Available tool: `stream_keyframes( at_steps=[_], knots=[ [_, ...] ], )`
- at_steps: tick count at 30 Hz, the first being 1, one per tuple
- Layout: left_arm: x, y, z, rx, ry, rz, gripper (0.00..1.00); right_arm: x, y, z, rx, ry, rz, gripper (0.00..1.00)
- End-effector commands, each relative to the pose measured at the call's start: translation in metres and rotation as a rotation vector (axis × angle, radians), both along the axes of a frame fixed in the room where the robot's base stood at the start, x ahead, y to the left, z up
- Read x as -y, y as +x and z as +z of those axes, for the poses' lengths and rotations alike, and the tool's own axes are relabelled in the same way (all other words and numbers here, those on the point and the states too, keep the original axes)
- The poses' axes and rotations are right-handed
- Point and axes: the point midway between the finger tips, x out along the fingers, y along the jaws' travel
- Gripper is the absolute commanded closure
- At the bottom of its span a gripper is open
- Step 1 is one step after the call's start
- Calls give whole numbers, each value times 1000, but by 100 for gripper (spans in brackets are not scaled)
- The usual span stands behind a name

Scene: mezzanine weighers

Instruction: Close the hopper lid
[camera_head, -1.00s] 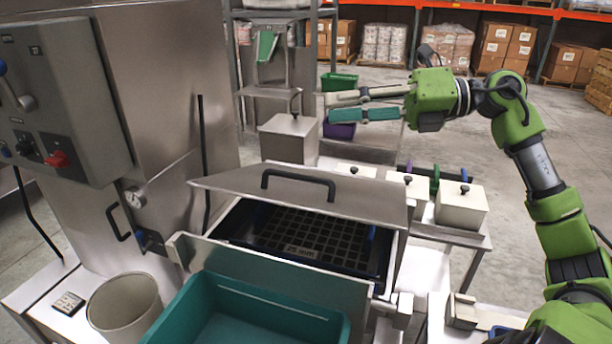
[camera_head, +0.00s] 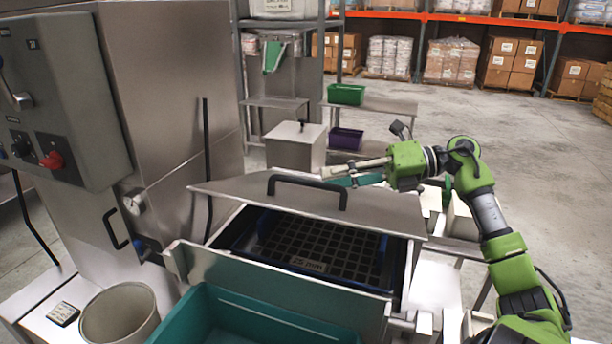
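The hopper lid (camera_head: 236,188) is a flat metal plate with a black bar handle (camera_head: 308,182). It stands partly raised over the hopper (camera_head: 398,262), tilted, with its front side up and a gap below it. Through the gap I see a dark screen grid (camera_head: 318,244) with a small label. My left gripper is out of view.
A teal bin (camera_head: 190,325) stands in front of the hopper, with a beige bucket (camera_head: 118,316) to its left. A control cabinet (camera_head: 62,105) is at the left. A lidded metal box (camera_head: 293,150), a purple bin (camera_head: 346,138) and a green bin (camera_head: 346,94) are behind.

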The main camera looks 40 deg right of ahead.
Motion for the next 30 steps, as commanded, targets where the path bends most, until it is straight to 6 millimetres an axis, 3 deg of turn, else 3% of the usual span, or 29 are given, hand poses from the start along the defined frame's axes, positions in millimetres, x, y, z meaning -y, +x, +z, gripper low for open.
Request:
stream_keyframes(
  at_steps=[3,9,22,26,30],
  knots=[
    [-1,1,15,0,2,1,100,-18,16,0,2,1,2,72],
    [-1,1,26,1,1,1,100,-37,36,-8,2,2,0,72],
    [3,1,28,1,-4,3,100,-45,43,-14,1,0,-1,72],
    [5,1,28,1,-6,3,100,-45,43,-14,1,0,-1,100],
    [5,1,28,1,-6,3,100,-44,43,-14,1,0,-1,100]
  ],
)
